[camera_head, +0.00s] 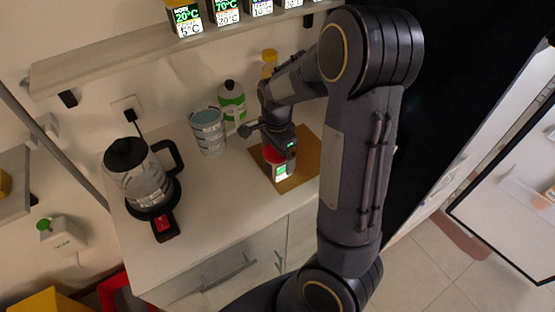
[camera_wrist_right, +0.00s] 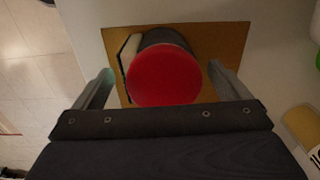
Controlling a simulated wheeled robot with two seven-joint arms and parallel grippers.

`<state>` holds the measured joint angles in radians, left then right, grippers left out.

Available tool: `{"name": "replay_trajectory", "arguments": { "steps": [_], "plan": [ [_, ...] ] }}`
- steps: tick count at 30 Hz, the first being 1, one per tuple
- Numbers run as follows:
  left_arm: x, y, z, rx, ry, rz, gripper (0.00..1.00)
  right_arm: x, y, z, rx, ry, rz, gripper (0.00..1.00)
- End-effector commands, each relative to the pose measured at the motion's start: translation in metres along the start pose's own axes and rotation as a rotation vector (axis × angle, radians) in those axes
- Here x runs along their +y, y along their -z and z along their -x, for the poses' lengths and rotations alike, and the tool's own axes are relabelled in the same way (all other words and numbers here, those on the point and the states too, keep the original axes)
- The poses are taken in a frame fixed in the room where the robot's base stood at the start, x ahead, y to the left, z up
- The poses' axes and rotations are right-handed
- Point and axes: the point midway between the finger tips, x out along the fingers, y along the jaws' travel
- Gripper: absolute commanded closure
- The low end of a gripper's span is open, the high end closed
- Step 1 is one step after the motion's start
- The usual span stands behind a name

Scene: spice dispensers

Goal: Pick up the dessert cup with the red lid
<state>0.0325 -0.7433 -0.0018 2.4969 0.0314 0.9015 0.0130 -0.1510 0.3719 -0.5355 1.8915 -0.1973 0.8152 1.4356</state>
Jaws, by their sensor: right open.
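The dessert cup with the red lid (camera_head: 275,156) stands on a brown board on the counter in the head view, partly hidden behind my right gripper. In the right wrist view its round red lid (camera_wrist_right: 164,75) faces the camera, with a dark body behind it. My right gripper (camera_wrist_right: 162,82) is open, with one finger on each side of the cup and gaps between the fingers and the lid. In the head view the right gripper (camera_head: 270,137) is at the top of the cup. My left gripper is not in view.
A glass kettle (camera_head: 147,185) stands at the left of the counter. A striped cup (camera_head: 209,131) and a green-and-white bottle (camera_head: 232,102) stand behind the gripper. The brown board (camera_head: 302,172) lies under the cup. A shelf (camera_head: 120,57) with labelled dispensers hangs above.

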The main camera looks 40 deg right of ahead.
Motion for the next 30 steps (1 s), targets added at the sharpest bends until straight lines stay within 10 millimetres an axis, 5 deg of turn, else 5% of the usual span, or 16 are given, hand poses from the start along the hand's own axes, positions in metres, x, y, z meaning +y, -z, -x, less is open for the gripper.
{"name": "replay_trajectory", "arguments": {
  "steps": [6, 14, 27, 30],
  "plan": [
    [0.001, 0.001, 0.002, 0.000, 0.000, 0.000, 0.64, 0.000, 0.001, -0.029, 0.000, -0.004, 0.000, 0.05],
    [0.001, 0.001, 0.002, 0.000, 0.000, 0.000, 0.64, -0.001, 0.001, -0.032, 0.000, 0.000, 0.001, 0.05],
    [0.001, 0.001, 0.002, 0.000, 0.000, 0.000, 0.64, -0.001, 0.001, -0.031, 0.000, 0.000, 0.001, 0.60],
    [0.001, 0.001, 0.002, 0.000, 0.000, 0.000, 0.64, -0.001, 0.001, -0.031, 0.000, 0.001, 0.002, 0.60]
  ]
}}
